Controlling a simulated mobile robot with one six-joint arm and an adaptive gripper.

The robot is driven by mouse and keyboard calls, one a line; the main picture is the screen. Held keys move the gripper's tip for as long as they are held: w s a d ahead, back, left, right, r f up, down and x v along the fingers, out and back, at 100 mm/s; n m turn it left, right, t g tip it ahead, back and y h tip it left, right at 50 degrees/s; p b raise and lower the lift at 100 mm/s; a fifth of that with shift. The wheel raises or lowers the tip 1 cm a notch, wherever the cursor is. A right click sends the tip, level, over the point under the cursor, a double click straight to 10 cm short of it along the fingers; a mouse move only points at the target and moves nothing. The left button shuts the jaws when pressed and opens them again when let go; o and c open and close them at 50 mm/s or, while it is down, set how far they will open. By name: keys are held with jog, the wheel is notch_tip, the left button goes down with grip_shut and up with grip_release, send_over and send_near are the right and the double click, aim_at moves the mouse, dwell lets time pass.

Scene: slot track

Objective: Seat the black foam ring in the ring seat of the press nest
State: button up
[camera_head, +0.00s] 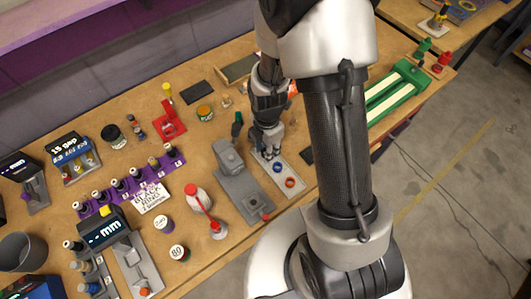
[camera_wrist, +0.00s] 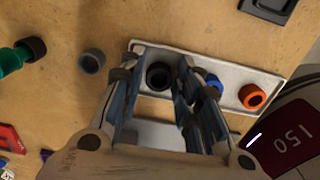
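The black foam ring (camera_wrist: 158,76) lies in a pale shallow tray (camera_wrist: 226,66), at the tray's left end in the wrist view. My gripper (camera_wrist: 157,80) is over it with its fingers apart, one on each side of the ring; I cannot tell whether they touch it. In the head view my gripper (camera_head: 268,150) is low over the tray (camera_head: 297,193), and the black ring is hidden there. A grey fixture (camera_head: 240,182) with a long base stands just left of the tray; it may be the press nest. I cannot make out its ring seat.
A blue ring (camera_wrist: 213,84) and an orange ring (camera_wrist: 252,96) share the tray. A small grey ring (camera_wrist: 92,60) lies on bare table outside it. A green rack (camera_head: 400,92) is at right.

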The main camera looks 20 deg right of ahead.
jog(key=shift+r, duration=0.1)
jog(key=shift+c, duration=0.6)
jog(key=c, duration=0.3)
jog(key=shift+c, duration=0.2)
notch_tip(320, 180, up, 20)
jog(key=p, duration=0.6)
